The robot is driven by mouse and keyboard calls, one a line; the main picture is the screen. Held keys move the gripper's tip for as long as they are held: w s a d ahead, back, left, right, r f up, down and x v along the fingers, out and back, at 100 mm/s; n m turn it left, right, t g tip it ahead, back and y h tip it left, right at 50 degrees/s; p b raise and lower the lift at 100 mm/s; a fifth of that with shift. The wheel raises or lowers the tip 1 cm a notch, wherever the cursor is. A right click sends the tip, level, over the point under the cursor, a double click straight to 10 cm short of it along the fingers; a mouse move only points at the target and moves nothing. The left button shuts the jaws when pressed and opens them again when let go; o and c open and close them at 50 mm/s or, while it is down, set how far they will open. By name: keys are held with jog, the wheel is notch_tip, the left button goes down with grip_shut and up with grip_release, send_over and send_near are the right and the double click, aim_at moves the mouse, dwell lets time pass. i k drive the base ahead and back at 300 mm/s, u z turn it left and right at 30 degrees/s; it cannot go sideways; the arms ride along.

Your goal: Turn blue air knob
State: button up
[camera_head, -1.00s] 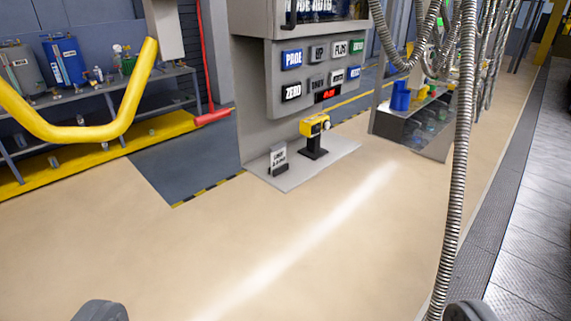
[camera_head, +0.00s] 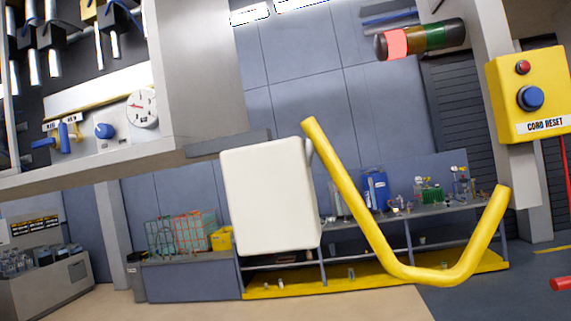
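A round blue knob (camera_head: 104,131) sits on a light panel in the open cabinet at the upper left. A white dial gauge (camera_head: 142,108) with a red needle is just to its right. A second blue round control (camera_head: 530,97) is on the yellow box at the right, labelled CORD RESET, below a red button (camera_head: 522,67). The lettering near the blue knob is too small to read. My gripper does not show in this view.
A signal light (camera_head: 420,40) hangs at the upper right. A shelf (camera_head: 400,213) with bottles is behind. The cabinet's grey side (camera_head: 205,70) juts out right of the panel.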

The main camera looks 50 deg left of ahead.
aim_at(102, 131)
jog(key=z, duration=0.65)
jog(key=k, duration=0.6)
jog(key=u, duration=2)
jog(key=i, duration=0.2)
jog(key=u, duration=0.15)
